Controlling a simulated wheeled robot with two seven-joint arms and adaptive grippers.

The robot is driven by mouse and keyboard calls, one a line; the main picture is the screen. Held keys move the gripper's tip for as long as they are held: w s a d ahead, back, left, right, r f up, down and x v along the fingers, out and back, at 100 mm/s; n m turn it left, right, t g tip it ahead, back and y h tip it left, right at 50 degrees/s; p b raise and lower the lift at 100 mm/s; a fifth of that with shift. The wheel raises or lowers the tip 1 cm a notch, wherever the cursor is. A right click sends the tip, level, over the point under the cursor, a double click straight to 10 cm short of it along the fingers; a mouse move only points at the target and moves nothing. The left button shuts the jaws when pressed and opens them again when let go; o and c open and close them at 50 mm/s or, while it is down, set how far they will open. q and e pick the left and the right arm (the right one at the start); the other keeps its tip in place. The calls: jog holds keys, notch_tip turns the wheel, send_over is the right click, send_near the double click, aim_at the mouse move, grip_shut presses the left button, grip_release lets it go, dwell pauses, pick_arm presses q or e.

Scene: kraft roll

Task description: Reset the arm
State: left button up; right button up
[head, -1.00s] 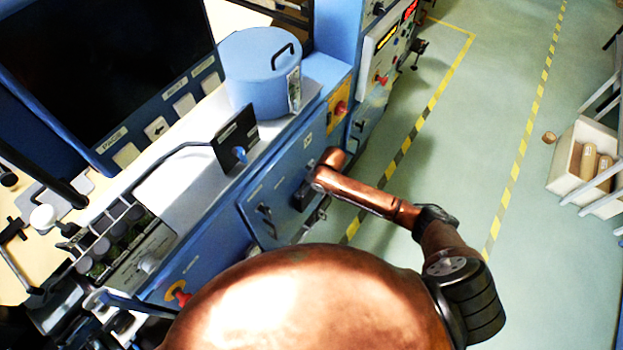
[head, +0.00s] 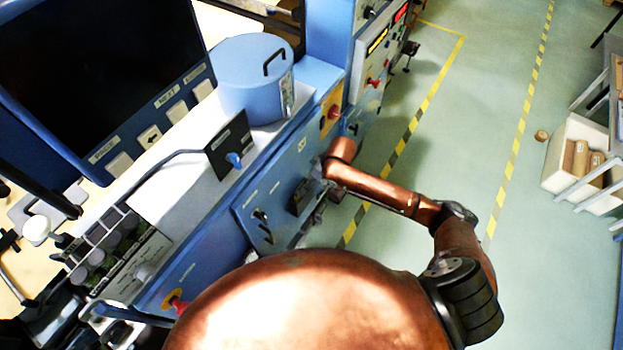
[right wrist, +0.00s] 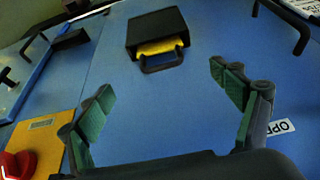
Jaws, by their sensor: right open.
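My right arm (head: 385,190) reaches in from the right to the front of the blue machine (head: 285,185). My right gripper (head: 313,205) is small and partly hidden there in the head view. In the right wrist view my right gripper (right wrist: 163,112) is open, its green-padded fingers wide apart with nothing between them. Beyond the fingers is the blue panel (right wrist: 115,95) with a black housing (right wrist: 155,27), which has a yellow inside and a dark handle (right wrist: 162,62). The handle is apart from the fingers. My left gripper is not in view.
A red knob (right wrist: 18,165) on a yellow plate and a bar handle (right wrist: 285,25) stand out from the panel. A blue lidded drum (head: 255,85) stands on the machine. A crate (head: 560,150) with brown rolls is at the right; the floor (head: 450,130) between is clear.

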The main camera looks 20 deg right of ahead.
dwell(0.3)
jog(key=d+f+m+t+b, duration=0.15)
jog(key=d+f, duration=0.25)
jog(key=f, duration=0.5)
jog(key=d+f+m+g+b, duration=0.1)
jog(key=d+f+m+b, duration=0.15)
jog(key=f, duration=0.75)
jog(key=s+d+f+m+h+b, duration=0.1)
jog(key=s+d+f, duration=0.35)
jog(key=f, duration=0.55)
jog(key=s+d+f+h+b, duration=0.1)
jog(key=s+d+f, duration=0.4)
jog(key=f, duration=0.4)
jog(key=s+d+f+m+g+h+b, duration=0.1)
jog(key=s+f, duration=0.7)
jog(key=s, duration=0.2)
jog(key=s+d+f+b, duration=0.1)
jog(key=s+f+b, duration=0.1)
jog(key=s+f, duration=0.6)
jog(key=s+a+f+g+b, duration=0.1)
jog(key=s+a+f, duration=0.1)
jog(key=s, duration=1)
jog(key=s+a+f+g+b, duration=0.1)
jog(key=s+f, duration=0.4)
jog(key=s, duration=0.7)
jog(key=shift+a+f, duration=0.25)
jog(key=shift+a, duration=0.25)
